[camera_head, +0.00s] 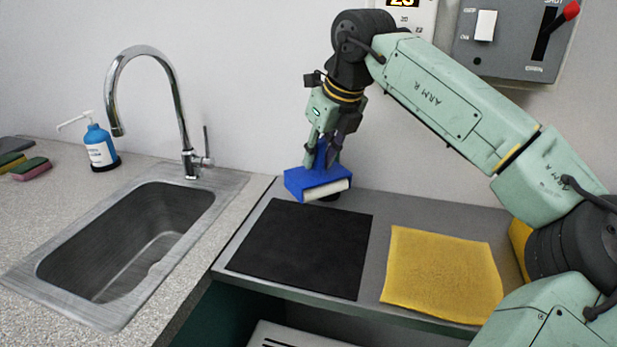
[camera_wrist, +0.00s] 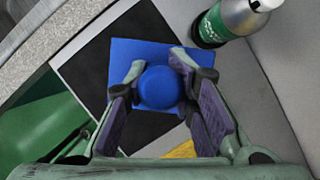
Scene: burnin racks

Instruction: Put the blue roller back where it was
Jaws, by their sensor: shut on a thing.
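The blue roller (camera_head: 305,183) has a blue block body with a pale roller along its lower front and an upright handle. My gripper (camera_head: 323,155) is shut on the handle from above. The roller appears held over the grey bench, at the back edge of the black mat (camera_head: 300,250); whether it touches anything below cannot be told. In the wrist view, the round blue handle top (camera_wrist: 159,87) sits between my fingers, with the square blue body (camera_wrist: 120,62) below. The black mat (camera_wrist: 90,75) shows under and left of it.
A yellow cloth (camera_head: 440,272) lies right of the mat. A green and silver bottle (camera_wrist: 228,20) stands close to the roller, mostly hidden in the head view. A sink (camera_head: 125,240), tap (camera_head: 180,110) and blue soap bottle (camera_head: 100,148) are left.

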